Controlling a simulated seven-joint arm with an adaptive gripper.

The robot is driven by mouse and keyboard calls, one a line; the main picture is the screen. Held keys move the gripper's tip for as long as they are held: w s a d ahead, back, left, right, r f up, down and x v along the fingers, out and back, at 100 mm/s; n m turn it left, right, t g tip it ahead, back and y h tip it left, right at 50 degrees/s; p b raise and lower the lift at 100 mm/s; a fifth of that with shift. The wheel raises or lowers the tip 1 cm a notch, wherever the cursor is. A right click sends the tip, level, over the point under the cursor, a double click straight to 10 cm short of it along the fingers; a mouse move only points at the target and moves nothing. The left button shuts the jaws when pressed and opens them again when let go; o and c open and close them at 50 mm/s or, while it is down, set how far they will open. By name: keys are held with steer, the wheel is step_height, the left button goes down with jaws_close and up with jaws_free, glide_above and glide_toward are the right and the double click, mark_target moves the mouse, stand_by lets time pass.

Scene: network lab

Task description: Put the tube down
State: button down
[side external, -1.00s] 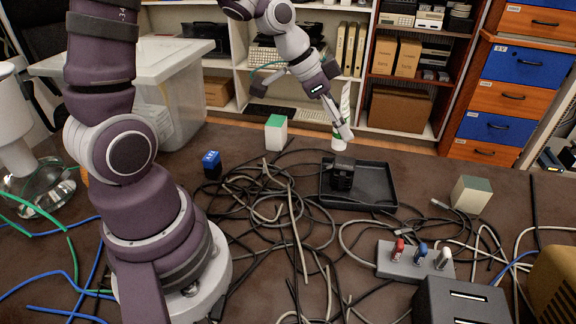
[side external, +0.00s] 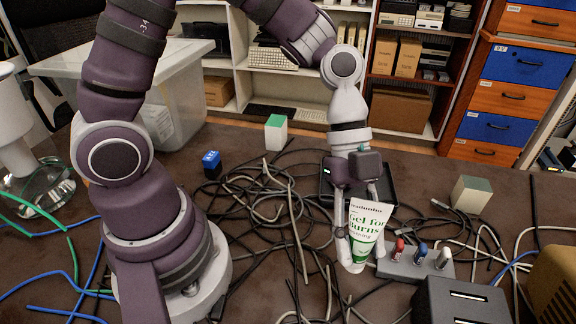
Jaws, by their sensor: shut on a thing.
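The tube (side external: 366,236) is white with green lettering that reads "Gel for Burns". It stands roughly upright, slightly tilted, in the right middle of the side external view. My gripper (side external: 360,230) points down and is shut on the tube, with a finger showing at its left side. The tube's lower end is just left of the grey block with coloured plugs. I cannot tell whether it touches the table or the cables below.
Tangled cables (side external: 275,200) cover the middle of the table. A grey block with red, blue and white plugs (side external: 416,263) is close on the right. A black tray (side external: 381,187) is partly hidden behind my gripper. A dark slotted box (side external: 460,303) stands at front right.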

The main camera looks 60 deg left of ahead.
step_height(320, 180, down, 10)
steer(key=shift+r, duration=0.15)
steer(key=c, duration=0.8)
jaws_free()
steer(key=s+a+r+n+t+y, duration=0.3)
steer(key=a+r+n+t+y, duration=0.3)
steer(key=a+r+n, duration=0.9)
step_height(320, 180, up, 4)
steer(key=n+t, duration=0.1)
steer(key=n, duration=0.5)
steer(key=shift+s+a+f, duration=0.2)
steer(key=shift+a, duration=0.1)
